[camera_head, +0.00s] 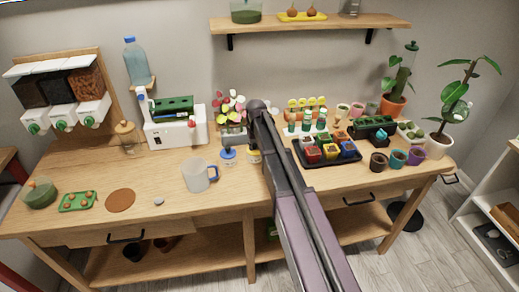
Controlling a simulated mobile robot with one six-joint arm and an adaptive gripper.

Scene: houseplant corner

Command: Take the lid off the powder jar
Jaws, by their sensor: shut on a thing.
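Two small jars stand side by side near the middle of the table, and I cannot tell for sure which is the powder jar. One has a blue top (228,152) and a pale body. The other, a jar with yellow on it (253,157), is partly covered by my arm, so its top is unclear. My arm reaches up from the bottom of the picture to a dark joint above the table. My gripper is hidden behind the arm, so its fingers and anything in them do not show.
A clear mug (195,175) stands left of the jars. A black tray of coloured pots (346,160) lies to the right, and a white machine (176,132) stands behind on the left. The table front between a brown disc (120,200) and my arm is mostly clear.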

